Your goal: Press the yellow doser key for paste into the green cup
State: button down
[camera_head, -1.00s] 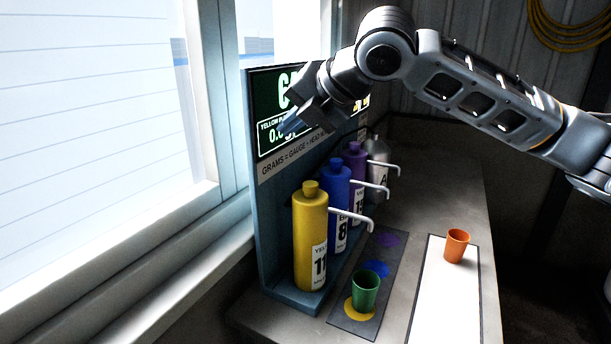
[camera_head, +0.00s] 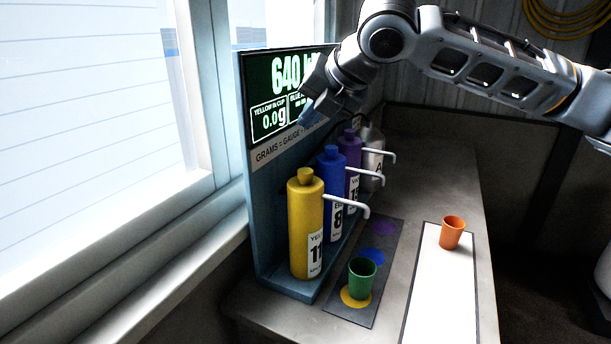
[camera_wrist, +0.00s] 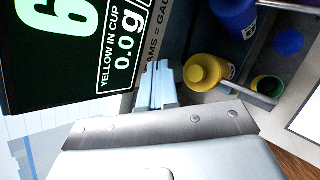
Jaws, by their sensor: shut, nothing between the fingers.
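The yellow doser bottle (camera_head: 306,228) stands at the near end of the row on the blue stand. Its yellow key (camera_head: 305,176) on top appears raised, and its white spout reaches right toward the cup. The green cup (camera_head: 362,279) stands upright on the yellow spot below the spout. My gripper (camera_head: 307,119) is shut and empty, in front of the display and above the yellow key. In the wrist view the shut fingers (camera_wrist: 158,86) point toward the stand, with the yellow key (camera_wrist: 194,74) just to their right and the green cup (camera_wrist: 267,86) farther right.
The display (camera_head: 280,100) reads 640 and "yellow in cup 0.0g". The blue bottle (camera_head: 333,190), a purple one (camera_head: 351,160) and a grey one (camera_head: 372,160) stand behind. An orange cup (camera_head: 452,233) stands on a white mat (camera_head: 430,290). A window is at left.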

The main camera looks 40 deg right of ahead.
aim_at(310, 172)
jog(key=shift+f+b, duration=2.25)
jog(key=shift+f, duration=1.25)
jog(key=shift+f, duration=0.1)
jog(key=shift+f, duration=0.3)
jog(key=shift+f+b, duration=0.65)
jog(key=shift+r, duration=0.1)
jog(key=shift+r+p, duration=0.85)
jog(key=shift+r, duration=0.1)
jog(key=shift+r, duration=0.15)
jog(key=shift+r+p, duration=1.9)
jog(key=shift+r, duration=0.5)
